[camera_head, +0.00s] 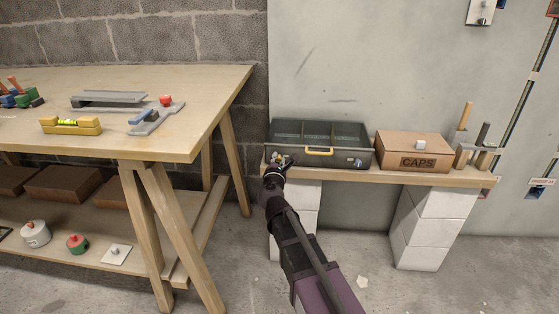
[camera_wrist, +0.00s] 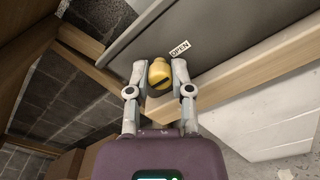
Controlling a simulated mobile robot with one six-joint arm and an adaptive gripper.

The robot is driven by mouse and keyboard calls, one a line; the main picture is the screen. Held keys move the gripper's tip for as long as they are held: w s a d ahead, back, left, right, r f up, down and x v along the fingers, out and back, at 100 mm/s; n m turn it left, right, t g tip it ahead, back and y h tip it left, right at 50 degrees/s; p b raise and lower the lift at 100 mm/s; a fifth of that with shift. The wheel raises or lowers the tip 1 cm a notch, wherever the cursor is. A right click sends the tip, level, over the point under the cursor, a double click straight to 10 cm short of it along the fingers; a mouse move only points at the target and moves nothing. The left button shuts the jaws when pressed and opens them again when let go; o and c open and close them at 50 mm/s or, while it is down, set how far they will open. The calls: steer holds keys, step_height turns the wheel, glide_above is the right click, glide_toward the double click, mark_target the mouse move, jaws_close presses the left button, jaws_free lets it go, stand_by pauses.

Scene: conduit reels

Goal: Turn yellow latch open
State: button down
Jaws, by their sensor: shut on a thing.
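The yellow latch (camera_wrist: 160,74) is a rounded knob with a dark slot, on the front of the grey case near a white "OPEN" label (camera_wrist: 180,49). My gripper (camera_wrist: 159,78) has a finger on each side of the latch and is shut on it. In the head view, my gripper (camera_head: 275,168) is at the left front corner of the grey case (camera_head: 318,160). The latch is mostly hidden by my gripper in the head view.
The case stands on a wooden plank (camera_head: 440,179) over white blocks (camera_head: 420,232). A "CAPS" box (camera_head: 413,153) and a holder with upright tools (camera_head: 478,150) are to its right. A wooden workbench (camera_head: 150,135) stands left. Open floor lies in front.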

steer(key=c, duration=0.5)
jaws_free()
steer(key=shift+s, duration=0.15)
steer(key=s, duration=1.1)
steer(key=shift+s+a, duration=0.25)
steer(key=shift+s, duration=0.1)
steer(key=shift+d, duration=0.15)
